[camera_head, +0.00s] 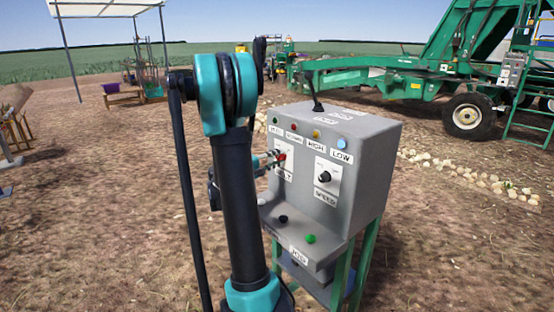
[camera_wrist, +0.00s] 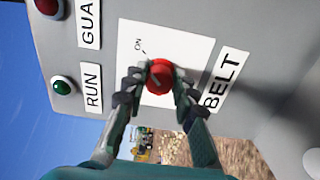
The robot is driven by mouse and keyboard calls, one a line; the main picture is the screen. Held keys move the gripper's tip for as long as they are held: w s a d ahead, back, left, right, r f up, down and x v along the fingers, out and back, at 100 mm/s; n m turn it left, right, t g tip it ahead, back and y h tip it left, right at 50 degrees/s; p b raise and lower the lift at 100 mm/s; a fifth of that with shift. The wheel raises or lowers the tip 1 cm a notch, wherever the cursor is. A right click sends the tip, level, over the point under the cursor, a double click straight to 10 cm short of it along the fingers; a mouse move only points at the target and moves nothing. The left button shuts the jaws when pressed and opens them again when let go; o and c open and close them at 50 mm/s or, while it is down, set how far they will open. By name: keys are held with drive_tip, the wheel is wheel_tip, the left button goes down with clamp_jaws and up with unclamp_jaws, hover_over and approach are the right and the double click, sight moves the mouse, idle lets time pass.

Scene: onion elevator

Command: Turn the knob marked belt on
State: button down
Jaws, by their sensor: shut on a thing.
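The red belt knob (camera_wrist: 159,77) sits on a white plate (camera_wrist: 185,50) marked ON, beside the label BELT (camera_wrist: 226,80). In the wrist view the panel appears turned on its side. My gripper (camera_wrist: 158,84) has one finger on each side of the knob and is shut on it. The knob's white pointer line is small, and I cannot tell exactly where it points. In the head view the knob (camera_head: 282,157) shows on the left of the grey control box (camera_head: 370,150), with my gripper (camera_head: 276,160) at it and my arm covering part of the box's left side.
A black speed knob (camera_head: 325,177) is to the right on the same panel. Lamps, a black lever (camera_head: 315,95) and a green button (camera_head: 310,239) are also on the box. A green machine (camera_head: 400,75) stands behind, with onions (camera_head: 470,172) on the ground.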

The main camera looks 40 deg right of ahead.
drive_tip(key=c, duration=1.2)
unclamp_jaws()
drive_tip(key=a, duration=0.8)
drive_tip(key=s+a, duration=0.1)
drive_tip(key=a, duration=0.3)
